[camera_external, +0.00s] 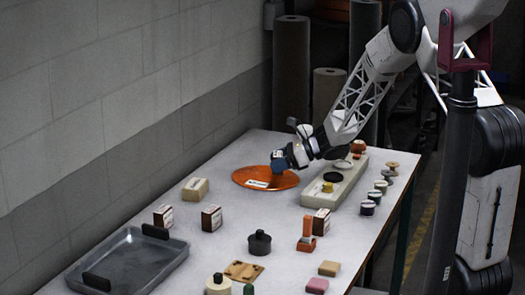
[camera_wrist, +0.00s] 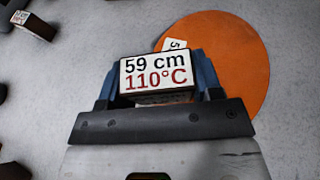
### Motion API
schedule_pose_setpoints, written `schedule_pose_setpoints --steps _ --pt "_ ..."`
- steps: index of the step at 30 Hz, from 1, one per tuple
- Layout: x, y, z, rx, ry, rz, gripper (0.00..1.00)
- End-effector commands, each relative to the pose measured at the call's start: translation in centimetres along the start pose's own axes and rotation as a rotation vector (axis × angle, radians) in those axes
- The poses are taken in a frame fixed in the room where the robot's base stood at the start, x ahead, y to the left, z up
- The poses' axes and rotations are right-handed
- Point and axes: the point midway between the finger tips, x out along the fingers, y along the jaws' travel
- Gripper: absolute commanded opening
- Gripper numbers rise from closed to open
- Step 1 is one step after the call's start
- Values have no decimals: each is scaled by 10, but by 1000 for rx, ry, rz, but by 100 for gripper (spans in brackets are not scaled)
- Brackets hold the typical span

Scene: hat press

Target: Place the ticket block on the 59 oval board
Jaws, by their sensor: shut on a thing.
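The ticket block (camera_wrist: 155,74) reads "59 cm 110°C" and is gripped between the blue fingers of my gripper (camera_wrist: 157,82) in the wrist view. The orange oval board (camera_wrist: 228,48) lies flat behind and to the right of the block there. A white label on it starts with "5"; the rest is hidden. In the external view my gripper (camera_external: 278,165) is low over the back part of the oval board (camera_external: 286,183), whose label (camera_external: 257,184) faces the near side. The held block is hard to make out there, and I cannot tell whether it touches the board.
Small pots (camera_external: 380,187) line the right edge. A wooden block (camera_external: 195,188) and dark labelled blocks (camera_external: 211,218) stand nearer. A grey tray (camera_external: 130,268) is at the front left.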

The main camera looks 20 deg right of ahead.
Motion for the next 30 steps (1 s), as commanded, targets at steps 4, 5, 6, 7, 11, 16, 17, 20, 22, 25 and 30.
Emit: schedule_pose_setpoints --steps 4,5,6,7,11,16,17,20,22,25,30 --pt "11 -17 2 0 0 0 35" --pt "13 -20 3 0 0 0 35" --pt "16 -24 3 1 0 0 35" --pt "18 -28 4 1 0 0 35" --pt "27 -42 6 0 0 0 35" --pt "35 -55 8 0 0 -1 35" --pt "36 -57 8 1 0 -1 35" --pt "38 -60 9 1 0 -1 35" --pt "39 -61 9 1 0 -1 35" --pt "39 -61 9 1 0 -1 35" --pt "39 -60 9 0 0 -1 35"
